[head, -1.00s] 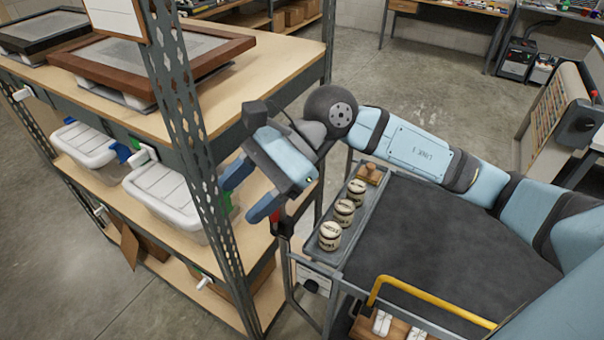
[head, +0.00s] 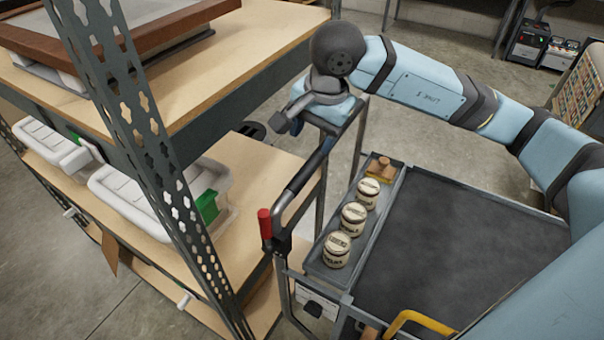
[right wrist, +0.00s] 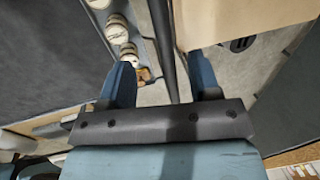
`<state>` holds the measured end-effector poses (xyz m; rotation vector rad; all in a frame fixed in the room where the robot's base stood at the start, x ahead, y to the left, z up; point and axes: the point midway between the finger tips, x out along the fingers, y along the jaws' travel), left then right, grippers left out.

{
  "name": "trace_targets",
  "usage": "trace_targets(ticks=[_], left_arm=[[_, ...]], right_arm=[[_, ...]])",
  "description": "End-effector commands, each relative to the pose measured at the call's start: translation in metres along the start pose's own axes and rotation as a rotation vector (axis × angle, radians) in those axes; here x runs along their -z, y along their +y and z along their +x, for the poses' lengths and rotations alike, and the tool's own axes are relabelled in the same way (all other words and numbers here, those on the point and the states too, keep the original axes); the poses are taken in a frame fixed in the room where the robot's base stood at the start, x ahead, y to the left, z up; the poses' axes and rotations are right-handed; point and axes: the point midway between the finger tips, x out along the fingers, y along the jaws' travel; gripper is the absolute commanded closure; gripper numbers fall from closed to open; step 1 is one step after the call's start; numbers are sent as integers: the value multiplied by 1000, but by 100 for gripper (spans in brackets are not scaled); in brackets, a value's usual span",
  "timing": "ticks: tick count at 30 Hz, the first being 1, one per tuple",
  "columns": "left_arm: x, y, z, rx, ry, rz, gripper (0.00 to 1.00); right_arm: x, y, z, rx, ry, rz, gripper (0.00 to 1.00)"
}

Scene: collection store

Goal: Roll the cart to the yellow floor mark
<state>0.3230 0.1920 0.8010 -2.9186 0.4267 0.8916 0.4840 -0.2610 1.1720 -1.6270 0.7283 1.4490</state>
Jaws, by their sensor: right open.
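The cart (head: 470,245) has a dark grey top and stands right of the shelf. Its push handle (head: 305,172), a dark bar with a red end (head: 265,223), rises on the cart's shelf side. My right gripper (head: 318,118) is at the far end of the handle, its fingers partly hidden by the wrist. In the right wrist view my open fingers (right wrist: 163,78) point at the dark handle bar (right wrist: 162,40), which lines up with the gap between them. I cannot tell whether they touch it. The yellow floor mark and my left gripper are not in view.
A tray (head: 312,262) on the cart's edge holds three labelled jars (head: 353,217) and a wooden-handled item (head: 380,167). The metal shelf (head: 130,120), with lidded bins (head: 140,190) and frames, stands close left of the handle. Bare concrete floor (head: 430,45) lies behind the cart.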

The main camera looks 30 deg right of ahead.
Motion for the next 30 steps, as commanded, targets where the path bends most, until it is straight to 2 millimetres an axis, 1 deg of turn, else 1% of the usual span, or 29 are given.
trace_targets(ticks=[9, 15, 18, 21, 30], left_arm=[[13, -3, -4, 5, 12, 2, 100], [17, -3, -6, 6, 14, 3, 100], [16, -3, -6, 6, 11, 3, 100], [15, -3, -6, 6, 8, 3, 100], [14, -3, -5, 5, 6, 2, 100]], right_arm=[[-1, 1, 67, -5, -3, 0, 43], [-1, 1, 102, -4, -4, 1, 43], [-1, 1, 112, -3, -2, 0, 43], [-1, 0, 119, -1, -2, 0, 43], [-1, 0, 122, 0, -1, -1, 43]])
